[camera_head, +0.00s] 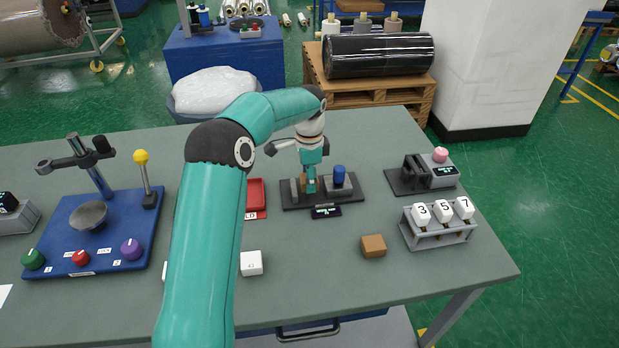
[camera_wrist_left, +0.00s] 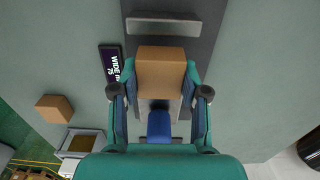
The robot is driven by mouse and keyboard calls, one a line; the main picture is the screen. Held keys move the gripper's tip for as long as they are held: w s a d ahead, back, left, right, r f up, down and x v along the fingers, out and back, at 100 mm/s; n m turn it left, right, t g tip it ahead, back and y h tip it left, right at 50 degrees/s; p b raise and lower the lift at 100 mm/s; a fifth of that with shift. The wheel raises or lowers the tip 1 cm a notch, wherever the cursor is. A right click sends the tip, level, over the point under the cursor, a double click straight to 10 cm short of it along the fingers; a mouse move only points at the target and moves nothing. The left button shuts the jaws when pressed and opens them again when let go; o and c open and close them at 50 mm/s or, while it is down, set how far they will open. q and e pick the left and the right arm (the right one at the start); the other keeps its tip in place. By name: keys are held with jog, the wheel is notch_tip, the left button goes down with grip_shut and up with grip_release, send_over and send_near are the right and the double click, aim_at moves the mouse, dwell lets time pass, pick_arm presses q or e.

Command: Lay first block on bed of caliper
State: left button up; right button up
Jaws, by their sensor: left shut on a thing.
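The caliper (camera_head: 352,191) stands on the table, a dark base with grey upright jaws, a blue knob (camera_head: 339,174) and a small display (camera_head: 326,212). My left gripper (camera_head: 310,186) reaches down over its bed, between the jaws. It is shut on a brown block (camera_wrist_left: 160,75), which lies between its two fingers in the left wrist view. The arm and fingers hide most of this block in the head view, and I cannot tell whether it touches the bed. A second brown block (camera_head: 373,246) lies apart on the table, front right. My right gripper is not in view.
A rack with white numbered tags (camera_head: 438,232) and a dark device with a pink knob (camera_head: 425,173) stand to the right. A red tray (camera_head: 256,196) and white cube (camera_head: 251,263) lie left of the caliper. A blue fixture (camera_head: 100,245) stands far left.

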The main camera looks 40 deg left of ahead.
pick_arm(q)
jog(key=shift+f, duration=0.1)
dwell(0.5)
jog(key=shift+f+b, duration=0.75)
jog(key=shift+f, duration=0.55)
jog(key=o, duration=1.2)
notch_tip(320, 180, up, 12)
jog(key=shift+f, duration=0.1)
